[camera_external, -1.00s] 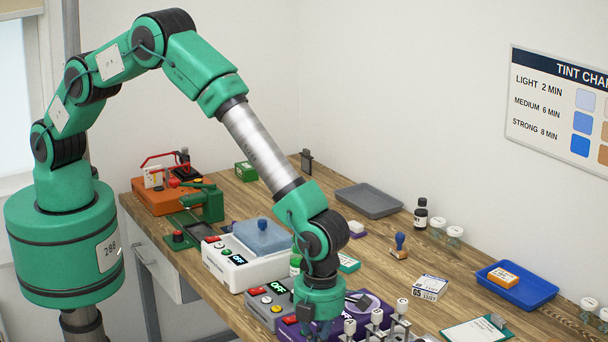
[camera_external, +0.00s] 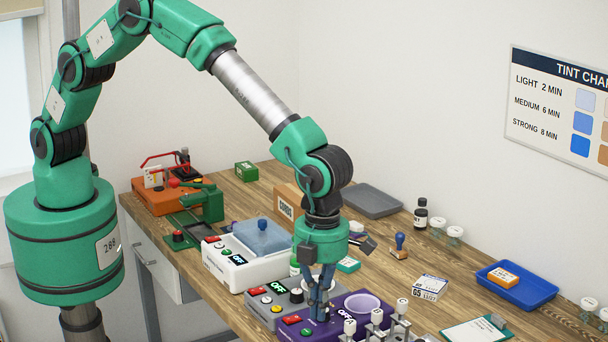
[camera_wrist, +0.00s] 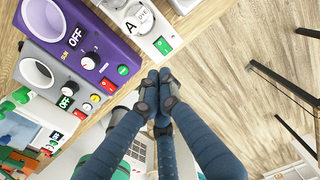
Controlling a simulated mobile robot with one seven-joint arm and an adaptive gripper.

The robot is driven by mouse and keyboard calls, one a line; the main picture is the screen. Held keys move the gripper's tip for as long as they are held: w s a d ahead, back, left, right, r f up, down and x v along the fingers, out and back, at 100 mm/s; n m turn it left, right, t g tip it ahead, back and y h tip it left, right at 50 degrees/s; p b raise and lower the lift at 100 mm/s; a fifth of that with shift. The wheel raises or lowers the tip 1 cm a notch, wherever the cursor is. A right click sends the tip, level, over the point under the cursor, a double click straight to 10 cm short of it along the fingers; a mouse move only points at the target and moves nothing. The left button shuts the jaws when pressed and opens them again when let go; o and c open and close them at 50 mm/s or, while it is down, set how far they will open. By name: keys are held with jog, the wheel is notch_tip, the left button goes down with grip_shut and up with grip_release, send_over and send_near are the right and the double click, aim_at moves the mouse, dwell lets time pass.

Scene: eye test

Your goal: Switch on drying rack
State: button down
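Whether the switch is on is unclear. In the external view, several white-capped posts (camera_external: 377,316) at the bottom edge appear to belong to it, and the rest is cut off. My gripper (camera_external: 319,312) has its blue fingers drawn together, pointing down beside the purple device (camera_external: 360,302). In the wrist view the fingertips (camera_wrist: 159,85) meet, with nothing seen between them, apart from the green switch.
The purple device, the grey device (camera_external: 265,308) and the white device with a blue lid (camera_external: 231,266) show OFF. A cardboard box (camera_external: 286,202) stands behind my wrist. A grey tray (camera_external: 369,200), a blue tray (camera_external: 530,293) and a stamp (camera_external: 399,243) lie to the right.

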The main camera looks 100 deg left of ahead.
jog(key=shift+r, duration=0.75)
jog(key=shift+w+a+r+p, duration=0.1)
jog(key=shift+p, duration=0.2)
jog(key=shift+w+a+r+g+h+p, duration=0.15)
jog(key=shift+g+h+p, duration=0.15)
jog(key=shift+p, duration=0.15)
jog(key=f, duration=0.4)
jog(key=s+d+f, duration=0.1)
jog(key=f, duration=0.4)
jog(key=f+p, duration=0.1)
jog(key=f, duration=0.4)
jog(key=shift+s+d, duration=0.15)
jog(key=shift+d, duration=0.05)
